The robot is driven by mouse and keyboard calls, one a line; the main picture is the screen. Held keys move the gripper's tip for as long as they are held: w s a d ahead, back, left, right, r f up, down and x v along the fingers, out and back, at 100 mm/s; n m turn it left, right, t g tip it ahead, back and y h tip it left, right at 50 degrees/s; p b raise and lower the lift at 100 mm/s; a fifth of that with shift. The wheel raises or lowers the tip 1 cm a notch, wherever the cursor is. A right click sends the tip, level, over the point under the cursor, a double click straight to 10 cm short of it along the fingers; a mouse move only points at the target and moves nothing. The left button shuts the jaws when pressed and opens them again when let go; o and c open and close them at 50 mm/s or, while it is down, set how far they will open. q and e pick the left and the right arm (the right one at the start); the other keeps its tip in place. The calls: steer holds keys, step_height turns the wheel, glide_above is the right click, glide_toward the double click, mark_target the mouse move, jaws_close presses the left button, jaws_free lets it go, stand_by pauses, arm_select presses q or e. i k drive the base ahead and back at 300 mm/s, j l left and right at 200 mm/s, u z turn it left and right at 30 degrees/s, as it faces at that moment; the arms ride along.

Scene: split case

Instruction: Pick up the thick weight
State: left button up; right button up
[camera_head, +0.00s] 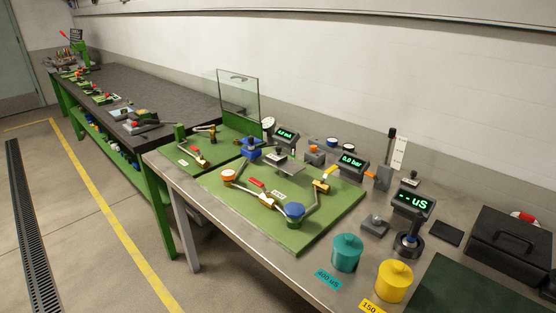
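Neither of my grippers is in view. I cannot single out a thick weight with certainty. A small grey block with a knob on top (374,226) sits on the metal bench behind the teal pot. A dark round-based piece with an upright stem (409,243) stands to its right. Both are small in the picture, and I cannot tell whether either is a weight. Nothing is seen touching them.
A lidded teal pot (346,253) and yellow pot (393,281) stand at the metal bench's front. Left of them is a green board (268,221) with pipes and valves. A black case (511,243) and lit displays (412,201) stand behind. Floor at left is open.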

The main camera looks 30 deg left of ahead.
mark_target(276, 158)
steer(key=j+u, duration=0.1)
steer(key=j, duration=0.35)
steer(key=i+j+u, duration=0.1)
steer(key=j, duration=0.35)
steer(key=i+j+u, duration=0.1)
steer(key=j, duration=0.3)
steer(key=i+j+u, duration=0.1)
steer(key=j, duration=0.35)
